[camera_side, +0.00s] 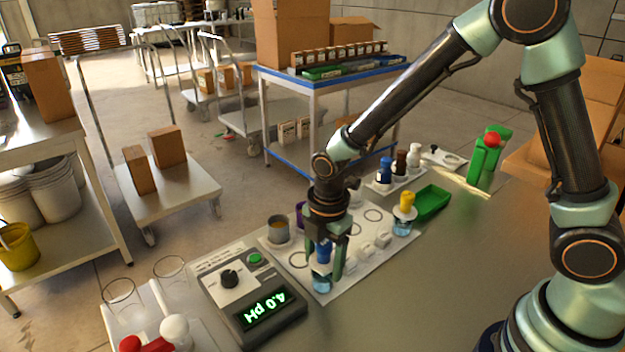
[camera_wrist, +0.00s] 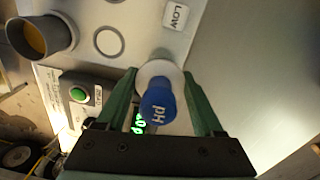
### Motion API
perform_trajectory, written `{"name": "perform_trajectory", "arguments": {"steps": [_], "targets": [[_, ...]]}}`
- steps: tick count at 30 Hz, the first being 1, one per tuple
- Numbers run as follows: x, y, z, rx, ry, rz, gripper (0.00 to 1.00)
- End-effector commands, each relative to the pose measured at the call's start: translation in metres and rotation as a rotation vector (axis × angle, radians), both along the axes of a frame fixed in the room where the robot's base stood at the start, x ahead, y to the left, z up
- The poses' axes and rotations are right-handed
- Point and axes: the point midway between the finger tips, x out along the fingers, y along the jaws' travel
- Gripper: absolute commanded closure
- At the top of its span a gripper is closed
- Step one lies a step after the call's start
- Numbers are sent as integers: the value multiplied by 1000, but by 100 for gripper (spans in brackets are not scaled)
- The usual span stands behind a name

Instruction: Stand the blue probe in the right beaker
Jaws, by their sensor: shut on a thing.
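The blue probe (camera_side: 322,251) has a blue cap, which reads "pH" in the wrist view (camera_wrist: 158,106), and a white collar. My gripper (camera_side: 327,264) has its fingers on either side of the probe and is shut on it; it also shows in the wrist view (camera_wrist: 159,76). A small beaker with pale blue liquid (camera_side: 321,284) is directly below the probe; whether the tip is inside it is hidden. Another beaker with blue liquid (camera_side: 403,227) stands to the right and holds a yellow-capped probe (camera_side: 405,201).
A pH meter (camera_side: 262,312) reading 4.0 stands left of my gripper. A cup of orange liquid (camera_side: 278,229) and a purple item (camera_side: 300,214) are close behind. A green tray (camera_side: 432,203) lies to the right. Bare table (camera_side: 430,290) is free at front right.

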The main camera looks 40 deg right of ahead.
Motion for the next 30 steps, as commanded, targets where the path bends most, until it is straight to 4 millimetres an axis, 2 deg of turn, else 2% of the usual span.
{"name": "perform_trajectory", "arguments": {"steps": [16,17,18,30], "targets": [[0,0,-10,0,-1,0,99],[0,0,-10,0,-1,0,27],[1,0,-10,0,-1,0,19],[0,0,-5,0,-1,0,19]]}}
